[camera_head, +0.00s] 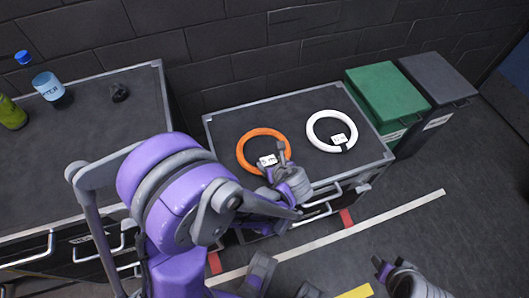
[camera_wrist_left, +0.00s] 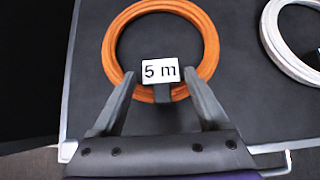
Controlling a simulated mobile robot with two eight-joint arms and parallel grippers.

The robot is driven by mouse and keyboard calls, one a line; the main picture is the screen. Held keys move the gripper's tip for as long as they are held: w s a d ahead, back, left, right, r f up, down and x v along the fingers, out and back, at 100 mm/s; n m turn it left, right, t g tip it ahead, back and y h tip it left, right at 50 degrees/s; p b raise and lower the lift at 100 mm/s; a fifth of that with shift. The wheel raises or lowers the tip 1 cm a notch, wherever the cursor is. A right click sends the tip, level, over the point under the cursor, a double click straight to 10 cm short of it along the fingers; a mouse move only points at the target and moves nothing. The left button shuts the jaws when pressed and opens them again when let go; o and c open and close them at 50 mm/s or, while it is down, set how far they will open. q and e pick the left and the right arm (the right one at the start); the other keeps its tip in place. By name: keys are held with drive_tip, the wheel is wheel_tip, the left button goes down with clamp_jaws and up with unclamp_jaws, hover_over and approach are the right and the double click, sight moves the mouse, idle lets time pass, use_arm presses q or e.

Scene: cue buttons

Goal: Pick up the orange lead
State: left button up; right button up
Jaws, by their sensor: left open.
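The orange lead (camera_head: 243,143) is a coiled ring lying on the black top of a case (camera_head: 227,118). It carries a white tag (camera_head: 267,160), which reads "5 m" in the left wrist view (camera_wrist_left: 160,71). My left gripper (camera_head: 282,158) is open at the near side of the orange ring, its fingers on either side of the tag. In the left wrist view, the orange lead (camera_wrist_left: 112,35) lies ahead between and beyond the open fingers (camera_wrist_left: 160,84); contact cannot be told. My right gripper (camera_head: 384,268) is low at the bottom right, away from the case, its jaws unclear.
A white coiled lead (camera_head: 312,122) with its own tag lies right of the orange one. A green bin (camera_head: 388,90) and a dark grey bin (camera_head: 437,77) stand to the right. Another case (camera_head: 90,130) at left holds a water bottle (camera_head: 48,87) and a green bottle (camera_head: 11,113).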

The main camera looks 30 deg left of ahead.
sight(268, 160)
use_arm(q)
drive_tip(key=x, duration=0.4)
drive_tip(key=shift+f, duration=0.15)
clamp_jaws()
